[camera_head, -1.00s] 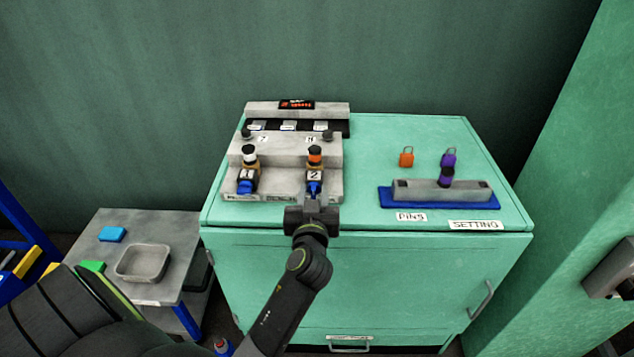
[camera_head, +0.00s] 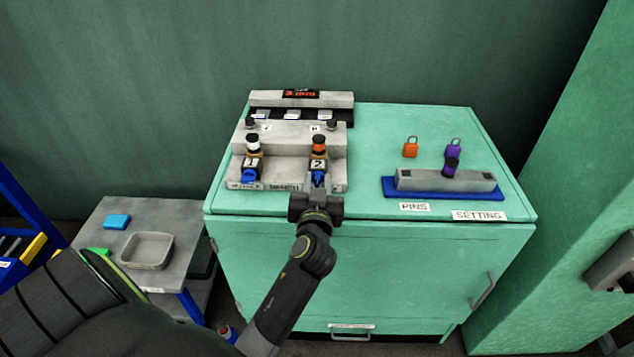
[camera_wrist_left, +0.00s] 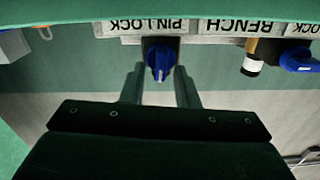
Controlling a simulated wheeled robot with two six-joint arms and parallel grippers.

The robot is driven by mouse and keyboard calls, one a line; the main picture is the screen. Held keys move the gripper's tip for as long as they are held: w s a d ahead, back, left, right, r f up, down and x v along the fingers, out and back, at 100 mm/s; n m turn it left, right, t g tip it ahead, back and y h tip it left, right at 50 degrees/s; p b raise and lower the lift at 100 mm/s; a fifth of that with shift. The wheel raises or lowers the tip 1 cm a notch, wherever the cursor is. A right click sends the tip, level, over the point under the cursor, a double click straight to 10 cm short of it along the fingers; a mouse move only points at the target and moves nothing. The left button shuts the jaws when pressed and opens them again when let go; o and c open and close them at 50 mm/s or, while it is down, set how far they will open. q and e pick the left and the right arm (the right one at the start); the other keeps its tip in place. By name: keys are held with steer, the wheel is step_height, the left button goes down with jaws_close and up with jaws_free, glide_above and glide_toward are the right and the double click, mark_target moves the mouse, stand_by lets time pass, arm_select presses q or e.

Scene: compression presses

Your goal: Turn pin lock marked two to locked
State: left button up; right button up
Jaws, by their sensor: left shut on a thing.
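The pin lock marked 2 (camera_head: 317,163) is on the right side of the grey stepped press bench, with a blue knob (camera_head: 318,179) at its front. My left gripper (camera_head: 317,192) is at the front of this knob. In the left wrist view the blue knob (camera_wrist_left: 160,62) sits between the two fingertips of my left gripper (camera_wrist_left: 160,82), which is shut on it. An upside-down "PIN LOCK" label (camera_wrist_left: 148,26) shows behind it. I cannot tell which way the knob is turned. My right gripper is not in view.
A lock marked 1 with its own blue knob (camera_head: 249,176) stands to the left. A blue tray (camera_head: 390,188) with a grey pin block (camera_head: 420,180) is on the right of the green cabinet (camera_head: 360,235). A low side table (camera_head: 105,245) holds a grey bowl.

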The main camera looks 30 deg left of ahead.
arm_select(q)
steer(key=m, duration=0.4)
steer(key=shift+w+d+p, duration=0.15)
steer(key=shift+d+p, duration=0.05)
steer(key=shift+p, duration=0.1)
steer(key=m, duration=0.3)
steer(key=m+p, duration=0.1)
steer(key=m, duration=0.1)
steer(key=shift+w+d+f+m, duration=0.1)
steer(key=shift+d+f+m, duration=0.1)
steer(key=shift+m, duration=0.2)
steer(key=m+p, duration=0.1)
steer(key=m, duration=0.4)
steer(key=shift+f+p, duration=0.2)
steer(key=shift+p, duration=0.15)
steer(key=shift+f+m, duration=0.15)
steer(key=shift+m, duration=0.85)
steer(key=shift+p, duration=0.3)
steer(key=o, duration=0.6)
steer(key=shift+w, duration=0.1)
steer(key=shift+f, duration=0.15)
